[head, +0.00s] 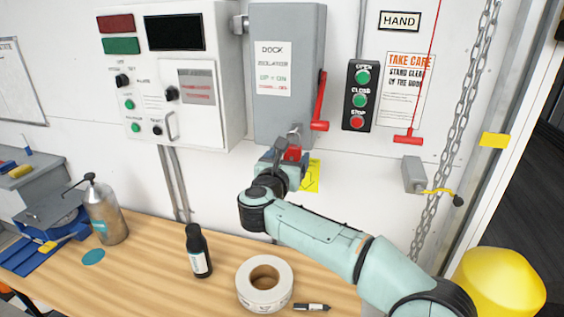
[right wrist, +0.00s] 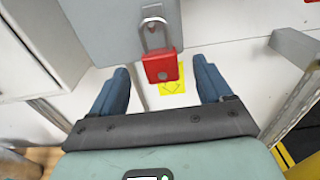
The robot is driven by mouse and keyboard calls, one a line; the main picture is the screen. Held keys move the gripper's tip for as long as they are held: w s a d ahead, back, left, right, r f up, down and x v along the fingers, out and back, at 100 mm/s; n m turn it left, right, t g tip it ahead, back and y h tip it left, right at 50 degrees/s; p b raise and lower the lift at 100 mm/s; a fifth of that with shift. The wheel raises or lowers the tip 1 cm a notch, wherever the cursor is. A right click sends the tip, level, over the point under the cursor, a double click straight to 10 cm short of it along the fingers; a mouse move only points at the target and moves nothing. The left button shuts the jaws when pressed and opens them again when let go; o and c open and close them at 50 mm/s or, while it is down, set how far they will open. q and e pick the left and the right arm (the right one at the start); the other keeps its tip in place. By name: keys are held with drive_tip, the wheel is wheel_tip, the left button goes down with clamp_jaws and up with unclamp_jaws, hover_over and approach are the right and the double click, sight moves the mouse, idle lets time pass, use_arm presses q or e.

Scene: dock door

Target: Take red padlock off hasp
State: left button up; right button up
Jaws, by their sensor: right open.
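The red padlock (right wrist: 162,66) hangs upright by its steel shackle from the hasp (right wrist: 152,12) at the bottom of the grey isolator box (head: 288,75). In the head view the padlock (head: 293,153) is partly hidden behind my right gripper (head: 290,165). In the right wrist view my right gripper (right wrist: 163,90) is open, with one blue finger on each side of the padlock and gaps between. The fingers do not touch it. My left gripper is not in view.
A red lever (head: 321,105) juts from the isolator's right side. A button box (head: 360,95) and a control cabinet (head: 175,85) flank it. A chain (head: 455,120) hangs right.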

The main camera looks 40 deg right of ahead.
sight(293, 146)
drive_tip(key=p+x, duration=0.1)
drive_tip(key=x, duration=0.4)
drive_tip(key=shift+w+d+p, duration=0.15)
drive_tip(key=shift+d+p, duration=0.05)
drive_tip(key=shift+p, duration=0.1)
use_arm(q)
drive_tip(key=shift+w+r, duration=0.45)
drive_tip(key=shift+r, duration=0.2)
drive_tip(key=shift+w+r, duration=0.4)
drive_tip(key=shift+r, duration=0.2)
use_arm(e)
drive_tip(key=c, duration=1.1)
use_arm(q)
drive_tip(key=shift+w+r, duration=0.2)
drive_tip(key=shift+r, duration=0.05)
use_arm(e)
drive_tip(key=shift+r, duration=0.7)
